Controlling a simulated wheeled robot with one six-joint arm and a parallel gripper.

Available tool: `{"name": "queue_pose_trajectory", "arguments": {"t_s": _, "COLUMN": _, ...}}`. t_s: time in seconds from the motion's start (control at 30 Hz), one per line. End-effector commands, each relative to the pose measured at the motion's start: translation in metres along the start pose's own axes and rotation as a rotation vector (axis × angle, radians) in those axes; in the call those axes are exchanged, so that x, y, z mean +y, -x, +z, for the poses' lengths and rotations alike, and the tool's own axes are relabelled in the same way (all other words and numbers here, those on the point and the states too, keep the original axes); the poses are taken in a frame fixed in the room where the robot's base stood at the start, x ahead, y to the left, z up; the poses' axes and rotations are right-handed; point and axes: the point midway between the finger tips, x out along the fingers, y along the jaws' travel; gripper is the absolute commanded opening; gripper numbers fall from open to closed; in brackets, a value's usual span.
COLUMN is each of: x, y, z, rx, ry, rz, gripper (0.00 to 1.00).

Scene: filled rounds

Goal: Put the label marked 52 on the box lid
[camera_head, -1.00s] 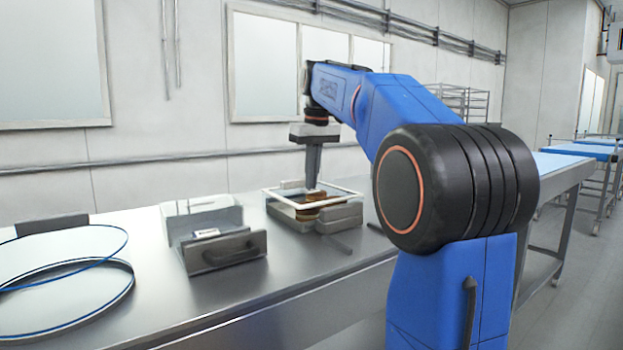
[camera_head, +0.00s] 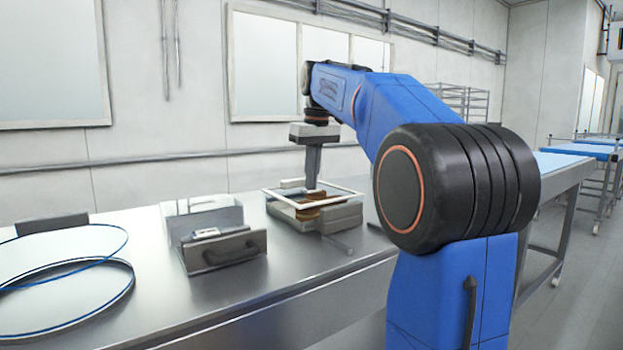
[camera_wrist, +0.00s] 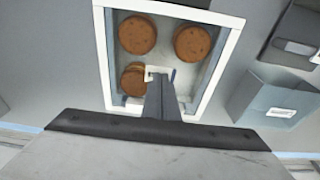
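The box (camera_head: 345,214) stands on the steel table with a clear lid in a white frame (camera_head: 283,206). In the wrist view brown round items show through the lid (camera_wrist: 205,90). My gripper (camera_head: 312,187) points straight down over the lid, fingers close together. In the wrist view a small white label (camera_wrist: 158,70) is at my fingertips (camera_wrist: 160,78), partly hidden by them. It appears held at or just above the lid; I cannot tell whether it touches. Its number is not readable.
Left of the box, a grey holder (camera_head: 225,253) bears another small white label (camera_head: 207,232), with a clear bin (camera_head: 205,210) behind. Blue-edged hoops (camera_head: 128,275) lie at the table's left. Bare table (camera_head: 155,290) lies between hoops and holder.

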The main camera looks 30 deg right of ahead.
Motion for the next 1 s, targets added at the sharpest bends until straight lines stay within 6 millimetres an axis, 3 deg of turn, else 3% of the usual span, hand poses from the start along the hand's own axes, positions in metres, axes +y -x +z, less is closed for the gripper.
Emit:
{"name": "queue_pose_trajectory", "arguments": {"t_s": 0.37, "x": 0.000, "y": 0.002, "z": -0.001, "rx": -0.002, "ry": 0.000, "rz": -0.001, "gripper": 0.00}}
{"name": "queue_pose_trajectory", "arguments": {"t_s": 1.0, "x": 0.000, "y": 0.038, "z": -0.006, "rx": 0.000, "ry": 0.000, "rz": 0.000, "gripper": 0.00}}
